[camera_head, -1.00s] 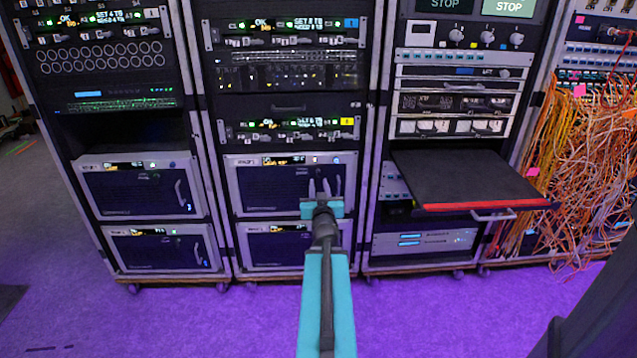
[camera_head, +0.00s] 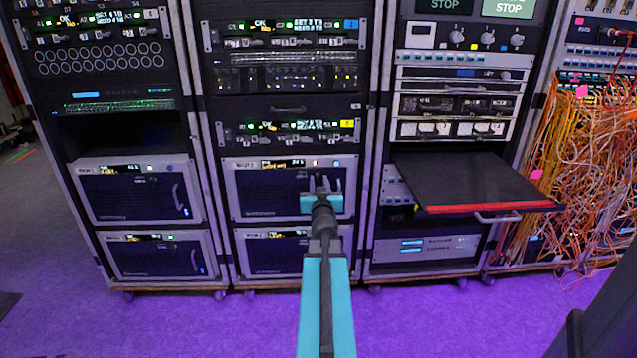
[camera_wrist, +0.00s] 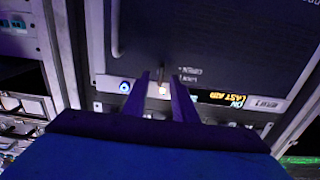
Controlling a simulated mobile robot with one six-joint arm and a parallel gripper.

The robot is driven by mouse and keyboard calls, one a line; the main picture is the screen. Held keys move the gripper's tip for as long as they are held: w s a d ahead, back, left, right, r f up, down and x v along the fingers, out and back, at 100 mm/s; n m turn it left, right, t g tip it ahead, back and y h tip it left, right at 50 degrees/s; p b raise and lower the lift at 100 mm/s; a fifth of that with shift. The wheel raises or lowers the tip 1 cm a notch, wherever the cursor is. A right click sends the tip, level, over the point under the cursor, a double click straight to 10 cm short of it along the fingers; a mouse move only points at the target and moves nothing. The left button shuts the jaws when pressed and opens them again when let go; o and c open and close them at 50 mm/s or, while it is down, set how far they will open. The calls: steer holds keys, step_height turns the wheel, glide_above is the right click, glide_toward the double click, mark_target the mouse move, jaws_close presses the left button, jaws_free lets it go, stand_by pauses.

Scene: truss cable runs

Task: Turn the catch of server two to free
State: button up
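A grey-framed server (camera_head: 270,208) with a dark front sits in the middle rack, with a small lit display along its top edge. I cannot read its number. My gripper (camera_head: 325,184) is in front of its upper right part. In the wrist view, which shows the server (camera_wrist: 225,40) upside down, my gripper (camera_wrist: 158,78) has its two fingers apart. A small dark lever, seemingly the catch (camera_wrist: 163,70), shows between the fingertips, close to a bright white light. I cannot tell whether the fingers touch it. Small lettering beside it is unreadable.
A similar server (camera_head: 275,256) sits below, and two more are in the left rack (camera_head: 130,195). A black shelf with a red front edge (camera_head: 480,207) sticks out of the rack on the right. Tangled orange cables (camera_head: 590,180) hang at far right. The purple floor in front is clear.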

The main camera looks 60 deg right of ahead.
steer(key=shift+x, duration=0.9)
jaws_close()
